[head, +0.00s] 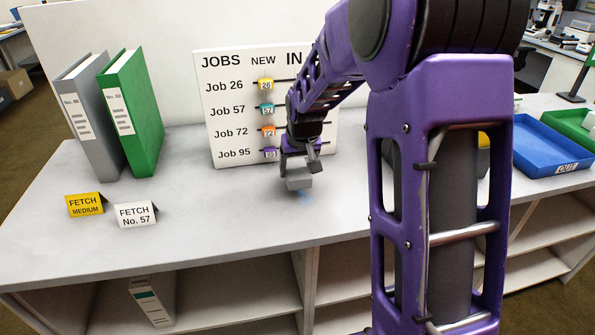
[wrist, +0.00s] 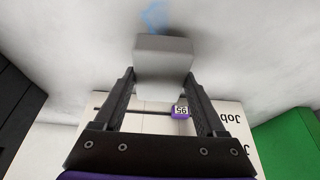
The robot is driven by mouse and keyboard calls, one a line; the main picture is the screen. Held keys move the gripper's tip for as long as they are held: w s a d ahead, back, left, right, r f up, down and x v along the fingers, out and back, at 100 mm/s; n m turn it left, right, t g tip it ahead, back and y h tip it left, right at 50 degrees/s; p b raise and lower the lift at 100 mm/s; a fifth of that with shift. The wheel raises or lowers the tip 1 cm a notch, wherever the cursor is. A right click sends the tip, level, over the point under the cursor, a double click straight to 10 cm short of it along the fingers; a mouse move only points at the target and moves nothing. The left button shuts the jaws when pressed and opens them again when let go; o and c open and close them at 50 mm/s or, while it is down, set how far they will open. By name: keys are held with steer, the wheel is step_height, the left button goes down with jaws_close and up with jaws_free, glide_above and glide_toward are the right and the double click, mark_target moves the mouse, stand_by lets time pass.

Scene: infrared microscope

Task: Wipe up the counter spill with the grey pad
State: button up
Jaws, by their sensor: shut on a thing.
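My gripper (head: 298,172) is shut on the grey pad (head: 299,183) in front of the jobs board. In the wrist view the pad (wrist: 163,56) sits between the two dark fingers of the gripper (wrist: 163,85). The pad is at or just above the white counter (head: 230,225); I cannot tell whether it touches. A faint blue spill (head: 304,197) lies on the counter just beside the pad. It also shows in the wrist view as a blue mark (wrist: 154,15) past the pad's edge. Part of the spill may be hidden by the pad.
The jobs board (head: 232,130) stands close behind my gripper. Grey (head: 88,115) and green (head: 132,113) binders stand at left, with yellow (head: 86,205) and white (head: 136,214) fetch cards before them. A blue tray (head: 550,150) is at right. The counter's front middle is clear.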

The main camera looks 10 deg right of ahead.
mark_target(295, 165)
steer(key=shift+r+p, duration=1.35)
steer(key=shift+r, duration=1)
steer(key=shift+f, duration=0.1)
